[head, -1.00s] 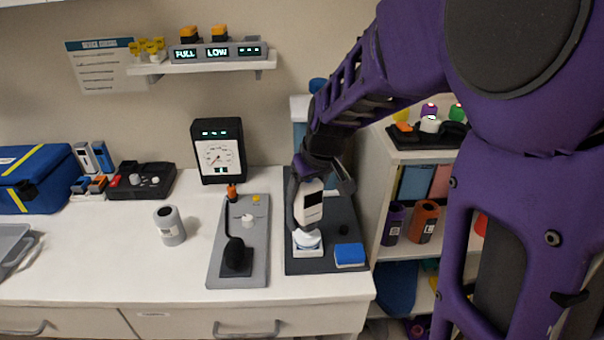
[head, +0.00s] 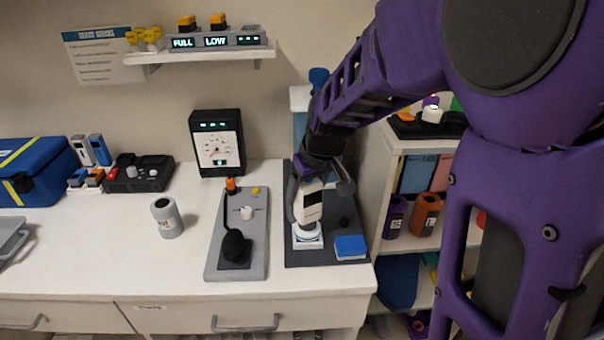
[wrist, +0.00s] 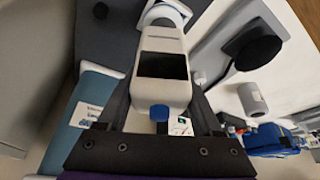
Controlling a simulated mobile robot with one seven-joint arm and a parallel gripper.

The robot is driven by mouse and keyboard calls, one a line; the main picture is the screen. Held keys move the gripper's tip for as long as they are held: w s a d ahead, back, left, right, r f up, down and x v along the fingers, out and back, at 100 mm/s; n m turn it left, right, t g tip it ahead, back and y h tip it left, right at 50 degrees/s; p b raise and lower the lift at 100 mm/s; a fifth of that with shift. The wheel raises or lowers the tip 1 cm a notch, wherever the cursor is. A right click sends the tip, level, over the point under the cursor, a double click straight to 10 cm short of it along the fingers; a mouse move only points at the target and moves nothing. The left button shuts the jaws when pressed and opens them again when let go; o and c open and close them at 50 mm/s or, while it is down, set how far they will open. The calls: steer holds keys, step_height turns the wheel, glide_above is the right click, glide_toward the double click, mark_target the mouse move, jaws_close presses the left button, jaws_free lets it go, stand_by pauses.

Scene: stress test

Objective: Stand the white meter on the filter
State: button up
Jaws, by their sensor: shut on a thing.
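The white meter (head: 310,205) has a dark screen and leans slightly in the head view. My gripper (head: 305,190) is shut on it. In the wrist view the meter (wrist: 163,78) sits between the two dark fingers of my gripper (wrist: 162,108), with a blue knob at its near end. The filter (head: 307,238) appears to be the white round piece on a white square base, on the dark mat. It is directly below the meter's lower end, and part of it shows in the wrist view (wrist: 166,14). I cannot tell whether they touch.
A blue block (head: 350,248) lies right of the filter on the dark mat (head: 330,222). A grey panel (head: 238,205) with a black bulb-ended lead is to the left. A grey cylinder (head: 167,218) and a dial gauge (head: 217,145) stand farther left. Shelves (head: 400,265) are at right.

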steer(key=shift+f, duration=0.1)
stand_by(0.3)
steer(key=o, duration=1.5)
steer(key=shift+o, duration=0.2)
